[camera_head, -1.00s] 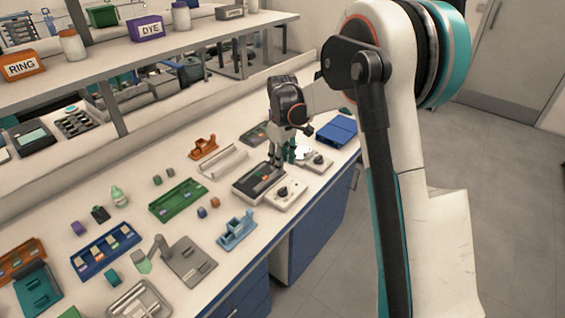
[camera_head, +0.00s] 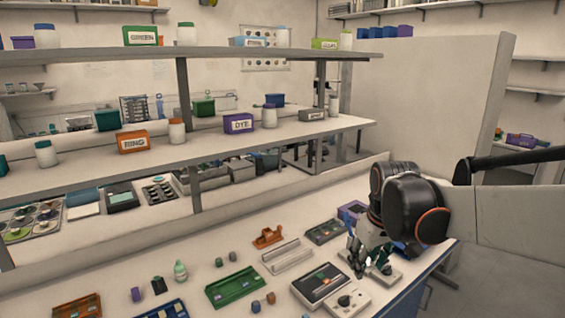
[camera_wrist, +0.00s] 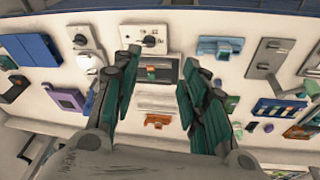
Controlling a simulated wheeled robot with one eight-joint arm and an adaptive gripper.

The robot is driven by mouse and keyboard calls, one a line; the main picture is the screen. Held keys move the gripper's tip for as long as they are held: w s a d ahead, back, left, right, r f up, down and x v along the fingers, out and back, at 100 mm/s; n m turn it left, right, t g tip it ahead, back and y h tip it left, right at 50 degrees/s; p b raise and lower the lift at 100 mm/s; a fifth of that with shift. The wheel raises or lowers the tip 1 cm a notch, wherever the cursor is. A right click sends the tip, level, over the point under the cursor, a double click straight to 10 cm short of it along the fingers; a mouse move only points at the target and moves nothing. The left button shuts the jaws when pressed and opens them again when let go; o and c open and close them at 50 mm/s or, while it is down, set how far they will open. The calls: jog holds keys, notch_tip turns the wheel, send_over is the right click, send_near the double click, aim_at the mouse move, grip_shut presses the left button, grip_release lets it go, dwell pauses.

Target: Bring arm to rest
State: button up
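My gripper (camera_head: 370,258) hangs above the right part of the bench, over the grey devices with dials, at the end of my arm coming in from the right. In the wrist view my gripper (camera_wrist: 158,95) has its two fingers wide apart with nothing between them. Beyond the fingers lie a dark tray device (camera_wrist: 152,70) and a white dial box (camera_wrist: 148,40). The tray device also shows in the head view (camera_head: 321,286), beside the dial box (camera_head: 346,303).
A green rack (camera_head: 235,288), an orange holder (camera_head: 268,237) and a clear trough (camera_head: 287,256) lie left of my gripper. A shelf (camera_head: 240,145) with an orange RING box (camera_head: 133,141) and a purple DYE box (camera_head: 238,123) runs behind. Floor shows at the right.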

jog(key=s+m+t, duration=0.4)
jog(key=s, duration=1.6)
